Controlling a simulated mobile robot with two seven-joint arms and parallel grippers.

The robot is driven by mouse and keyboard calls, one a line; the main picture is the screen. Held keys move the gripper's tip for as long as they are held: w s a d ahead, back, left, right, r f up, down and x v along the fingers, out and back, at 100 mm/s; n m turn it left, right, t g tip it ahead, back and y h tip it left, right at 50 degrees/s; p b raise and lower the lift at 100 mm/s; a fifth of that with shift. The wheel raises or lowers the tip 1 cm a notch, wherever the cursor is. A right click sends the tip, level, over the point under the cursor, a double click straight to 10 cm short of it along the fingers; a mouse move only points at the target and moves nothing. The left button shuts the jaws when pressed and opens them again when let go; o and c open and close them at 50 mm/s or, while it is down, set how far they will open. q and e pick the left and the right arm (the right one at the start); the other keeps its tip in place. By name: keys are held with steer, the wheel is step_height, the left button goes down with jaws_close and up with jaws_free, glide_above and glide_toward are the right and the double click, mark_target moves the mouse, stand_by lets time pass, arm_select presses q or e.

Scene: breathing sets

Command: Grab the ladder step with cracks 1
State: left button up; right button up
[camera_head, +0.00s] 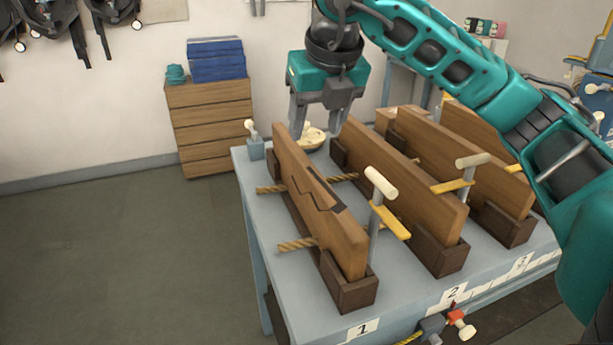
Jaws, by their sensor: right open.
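The ladder step with cracks (309,194) is a brown wooden plank standing on edge in a dark wooden holder (349,291) on the table, behind the label 1. Dark jagged cracks run along its left face and top edge. Ropes stick out at its sides. My right gripper (316,134) is teal and grey, with its fingers pointing down. I cannot tell the exact gap between fingers and wood. My left gripper is out of view.
More planks (405,183) stand in holders to the right, behind labels 2 and 3. T-handled tools (380,190) stand between them. The floor (130,250) to the left is clear.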

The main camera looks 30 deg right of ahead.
mark_target(307, 164)
steer(key=shift+w+d, duration=0.2)
steer(key=shift+d, duration=0.05)
steer(key=shift+w+f, duration=0.15)
steer(key=shift+f, duration=0.15)
steer(key=x, duration=1.2)
steer(key=shift+a+f, duration=0.1)
steer(key=shift+a, duration=0.05)
jaws_close()
